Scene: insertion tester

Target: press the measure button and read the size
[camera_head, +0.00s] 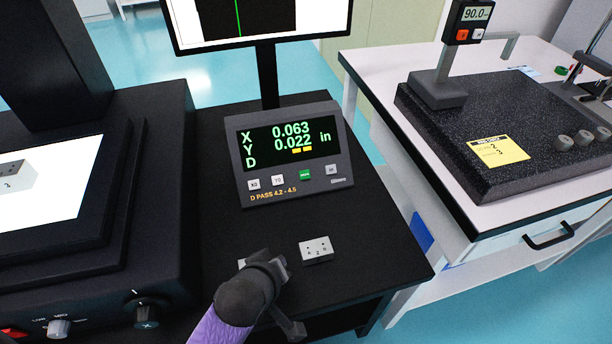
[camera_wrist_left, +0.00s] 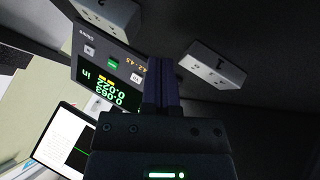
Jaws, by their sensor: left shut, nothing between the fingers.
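The readout box (camera_head: 243,160) stands on the black table. Its screen (camera_head: 290,140) reads X 0.063, Y 0.022, "in", with nothing after D; two small yellow marks sit under the Y value. The green button (camera_head: 305,174) is on its front row between pale buttons; the green button also shows in the left wrist view (camera_wrist_left: 113,63). "D PASS 4.2 - 4.5" is printed below. My left gripper (camera_head: 283,264) is in front of the box, nearer the table's front, apart from the button. In the left wrist view its fingers (camera_wrist_left: 162,70) are together and empty. My right gripper is not in view.
A pale block (camera_head: 316,250) lies right of my left gripper; another (camera_head: 242,263) is partly hidden behind it. A machine with a lit stage (camera_head: 60,205) holding a block marked 2 (camera_head: 12,178) stands left. A monitor (camera_head: 262,75) rises behind. A granite plate (camera_head: 480,110) is right.

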